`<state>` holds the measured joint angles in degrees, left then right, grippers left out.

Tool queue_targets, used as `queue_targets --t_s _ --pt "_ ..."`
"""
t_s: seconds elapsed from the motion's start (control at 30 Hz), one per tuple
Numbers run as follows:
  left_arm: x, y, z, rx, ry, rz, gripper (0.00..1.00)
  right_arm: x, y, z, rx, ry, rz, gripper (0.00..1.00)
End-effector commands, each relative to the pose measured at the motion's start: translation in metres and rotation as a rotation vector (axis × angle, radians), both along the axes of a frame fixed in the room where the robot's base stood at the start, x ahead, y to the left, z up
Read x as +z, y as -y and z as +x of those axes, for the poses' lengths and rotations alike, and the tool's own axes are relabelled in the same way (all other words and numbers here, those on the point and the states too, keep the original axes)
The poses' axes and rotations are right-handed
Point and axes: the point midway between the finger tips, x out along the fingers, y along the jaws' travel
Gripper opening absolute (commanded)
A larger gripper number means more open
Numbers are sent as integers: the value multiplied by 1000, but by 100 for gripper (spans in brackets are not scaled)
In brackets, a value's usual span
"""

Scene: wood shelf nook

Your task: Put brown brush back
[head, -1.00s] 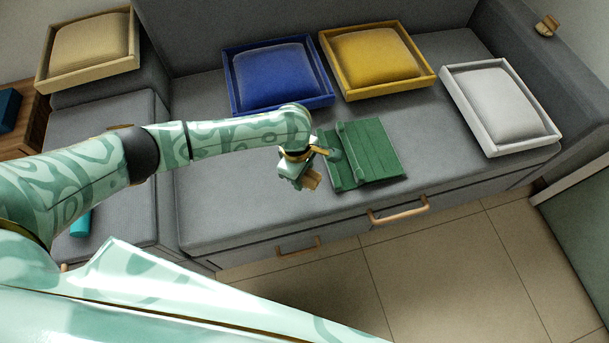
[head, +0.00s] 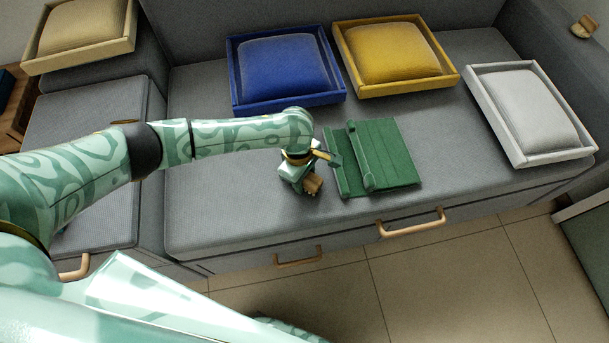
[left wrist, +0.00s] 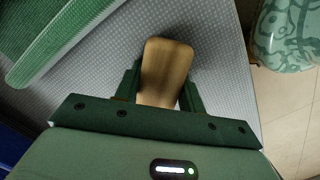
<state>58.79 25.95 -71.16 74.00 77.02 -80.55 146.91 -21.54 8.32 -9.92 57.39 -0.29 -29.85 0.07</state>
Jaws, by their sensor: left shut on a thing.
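The brown brush (head: 314,184) shows as a rounded wooden piece at the tip of my left gripper (head: 301,176). In the left wrist view, the brush (left wrist: 166,66) sits between the two dark green fingers of the gripper (left wrist: 160,90), which is shut on it. Its lower end is hidden by the gripper body. The brush is over the grey bench seat, just left of a green ridged holder (head: 394,153). Whether it touches the seat is unclear. My right gripper is not in view.
A blue tray (head: 236,90) and a yellow tray (head: 402,89), each with a cushion, lie behind. A white tray (head: 548,156) is at right, a beige tray (head: 80,58) far left. A small wooden piece (head: 583,27) is on the right armrest. Drawer handles (head: 412,226) line the bench front.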

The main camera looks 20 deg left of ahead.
Motion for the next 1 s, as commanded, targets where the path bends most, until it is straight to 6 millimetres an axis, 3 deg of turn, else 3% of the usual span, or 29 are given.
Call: queue_targets --t_s 0.03,0.1,0.43,0.47,0.63,0.8,1.0 --pt "0 0 0 0 0 -1 48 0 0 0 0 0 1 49" --pt "0 0 0 0 0 0 61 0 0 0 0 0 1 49" --pt "3 0 0 -2 1 1 61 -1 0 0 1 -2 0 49" --pt "8 0 0 -1 2 1 61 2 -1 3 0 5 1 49" --pt "43 -3 2 1 9 -1 61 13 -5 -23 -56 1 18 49" --pt "87 -8 4 0 11 -1 61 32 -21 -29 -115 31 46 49" --pt "117 -13 3 0 4 -1 61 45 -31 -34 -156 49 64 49"
